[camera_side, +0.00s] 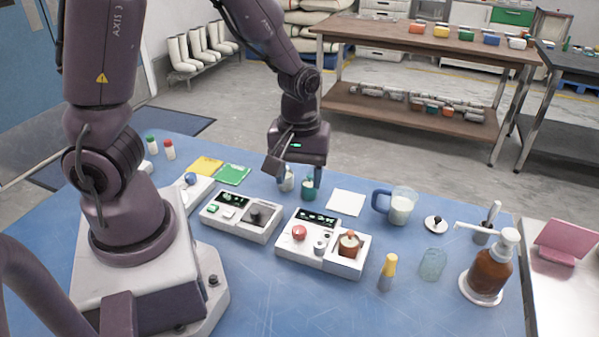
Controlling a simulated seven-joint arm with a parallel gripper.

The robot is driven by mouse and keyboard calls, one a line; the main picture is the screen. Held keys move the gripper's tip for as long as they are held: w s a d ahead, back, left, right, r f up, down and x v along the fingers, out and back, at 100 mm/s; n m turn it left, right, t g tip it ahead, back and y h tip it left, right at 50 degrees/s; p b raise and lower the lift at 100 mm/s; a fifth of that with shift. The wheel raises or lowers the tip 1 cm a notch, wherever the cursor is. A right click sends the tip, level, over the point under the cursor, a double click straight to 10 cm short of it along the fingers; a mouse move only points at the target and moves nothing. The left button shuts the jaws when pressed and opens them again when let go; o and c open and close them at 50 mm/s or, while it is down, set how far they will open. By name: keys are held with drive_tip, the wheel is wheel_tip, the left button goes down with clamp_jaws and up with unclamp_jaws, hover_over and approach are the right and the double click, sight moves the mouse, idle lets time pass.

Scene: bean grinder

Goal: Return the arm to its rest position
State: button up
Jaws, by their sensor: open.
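My gripper (293,166) points down over the far side of the blue table (255,300). It is open, with nothing seen held in it. Just below its fingers stand a small pale container (286,184) and a small teal container (308,191). I cannot tell whether the fingers touch either one. In front of them sits a white device (325,248) with a red knob (299,232) and a red-brown lidded pot (349,243) on its right. A second white device (240,217) with a display is to its left.
To the right stand a blue-handled milk jug (401,208), a yellow-topped bottle (387,271), a clear glass (433,264) and a brown pump bottle (489,270). A white sheet (346,202) lies behind the devices. Yellow (206,166) and green (233,174) packets lie left. The table's front is clear.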

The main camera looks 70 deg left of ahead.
drive_tip(key=s+d+r+m+t, duration=0.1)
drive_tip(key=s+r+m, duration=0.3)
drive_tip(key=r, duration=0.5)
drive_tip(key=s+d+r+m+t, duration=0.1)
drive_tip(key=s+r+m+t, duration=0.3)
drive_tip(key=r+m, duration=0.3)
wheel_tip(320, 180, up, 2)
drive_tip(key=shift+d+r+t, duration=0.1)
drive_tip(key=shift+d+t, duration=0.15)
drive_tip(key=shift+t, duration=0.05)
